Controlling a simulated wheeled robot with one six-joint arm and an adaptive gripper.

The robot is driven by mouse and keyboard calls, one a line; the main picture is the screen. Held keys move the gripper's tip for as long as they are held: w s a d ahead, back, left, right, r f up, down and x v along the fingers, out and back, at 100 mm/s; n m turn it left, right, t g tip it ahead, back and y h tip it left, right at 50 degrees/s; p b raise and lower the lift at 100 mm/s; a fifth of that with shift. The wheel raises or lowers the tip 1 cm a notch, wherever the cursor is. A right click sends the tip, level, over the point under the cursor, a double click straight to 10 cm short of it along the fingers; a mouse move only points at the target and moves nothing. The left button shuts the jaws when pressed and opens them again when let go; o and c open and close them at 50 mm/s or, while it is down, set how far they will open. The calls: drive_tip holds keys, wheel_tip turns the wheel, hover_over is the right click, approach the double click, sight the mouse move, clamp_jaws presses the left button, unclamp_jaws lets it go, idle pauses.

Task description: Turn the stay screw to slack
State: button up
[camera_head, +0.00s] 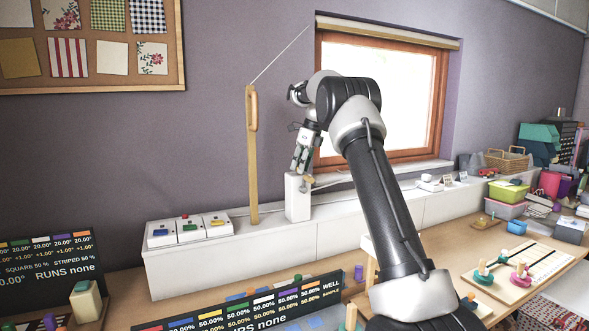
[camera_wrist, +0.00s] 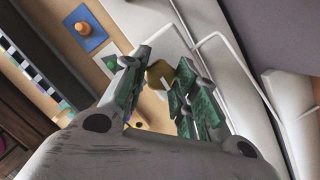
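The stay screw looks to be the brass-coloured knob (camera_head: 309,181) at the top of a white block (camera_head: 297,203) on the white ledge. In the wrist view the knob (camera_wrist: 158,75) is faceted, with a small pale bar beside it. My gripper (camera_head: 301,168) points down just above the block. In the wrist view its green-padded fingers (camera_wrist: 164,72) are spread, with the knob showing between their tips. I cannot tell whether either finger touches it. No slack mark is readable.
Three switch boxes (camera_head: 189,229) sit on the ledge at left. The window (camera_head: 378,95) is behind my arm. A dark display board (camera_head: 245,309) stands in front of the ledge. Baskets and boxes crowd the right. A white tube or cable (camera_wrist: 225,50) runs close beside my fingers.

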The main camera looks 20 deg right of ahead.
drive_tip(key=shift+d+n, duration=0.1)
drive_tip(key=shift+n, duration=0.9)
drive_tip(key=shift+c, duration=0.4)
drive_tip(key=shift+n+g+y, duration=0.3)
drive_tip(key=shift+n, duration=0.5)
drive_tip(key=shift+w+n+g, duration=0.2)
drive_tip(key=shift+n+g, duration=0.1)
drive_tip(key=shift+n, duration=1.4)
drive_tip(key=n+g, duration=0.1)
drive_tip(key=n, duration=0.1)
drive_tip(key=shift+w+n+y, duration=0.1)
drive_tip(key=shift+n+y, duration=0.2)
drive_tip(key=shift+n, duration=0.3)
drive_tip(key=shift+f, duration=0.1)
